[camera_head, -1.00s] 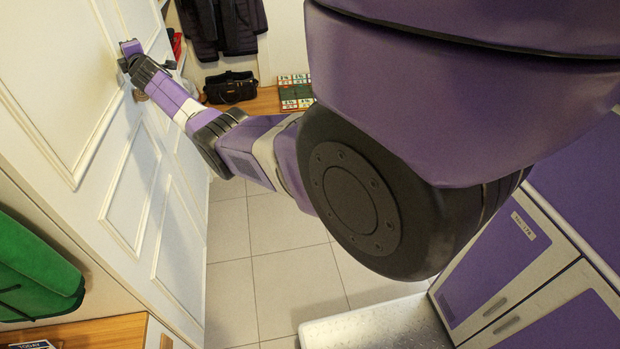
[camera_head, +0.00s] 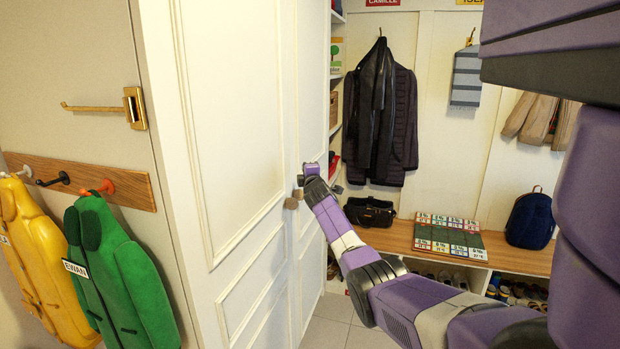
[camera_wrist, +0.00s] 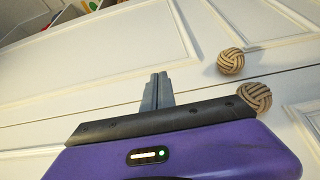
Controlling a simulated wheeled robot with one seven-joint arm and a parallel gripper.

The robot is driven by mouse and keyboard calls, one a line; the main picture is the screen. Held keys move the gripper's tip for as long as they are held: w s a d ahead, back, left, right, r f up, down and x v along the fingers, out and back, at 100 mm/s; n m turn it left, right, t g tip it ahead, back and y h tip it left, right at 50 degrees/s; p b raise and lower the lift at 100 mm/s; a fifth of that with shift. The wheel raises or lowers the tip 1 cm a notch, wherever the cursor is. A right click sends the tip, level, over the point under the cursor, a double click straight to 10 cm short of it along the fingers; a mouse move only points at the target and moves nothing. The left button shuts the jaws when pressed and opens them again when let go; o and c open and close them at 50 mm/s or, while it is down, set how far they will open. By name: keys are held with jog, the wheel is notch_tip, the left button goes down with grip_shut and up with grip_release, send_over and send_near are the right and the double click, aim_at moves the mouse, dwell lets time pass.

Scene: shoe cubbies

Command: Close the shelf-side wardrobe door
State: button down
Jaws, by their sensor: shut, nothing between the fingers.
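The white panelled wardrobe has two doors, a nearer one (camera_head: 235,130) and a shelf-side one (camera_head: 312,80). In the wrist view the shelf-side door (camera_wrist: 90,50) lies above a thin dark seam and looks about level with the nearer door. Two round woven-pattern knobs, one (camera_wrist: 231,61) above the seam and one (camera_wrist: 255,97) below it, sit right of my fingers. My gripper (camera_head: 311,168) is at the doors by the knobs, seen also in the wrist view (camera_wrist: 155,88). Its fingers are shut and empty, pointing at the shelf-side door; I cannot tell whether they touch it.
Open shelves (camera_head: 336,95) stand just beyond the wardrobe. A wooden bench (camera_head: 400,238) holds a black bag (camera_head: 370,212), a coloured board (camera_head: 446,236) and a blue backpack (camera_head: 530,218). A dark jacket (camera_head: 380,115) hangs behind. Green (camera_head: 120,270) and yellow (camera_head: 35,250) coats hang at left.

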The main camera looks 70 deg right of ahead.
jog(key=s+p, duration=0.1)
jog(key=s, duration=0.8)
jog(key=shift+f, duration=0.15)
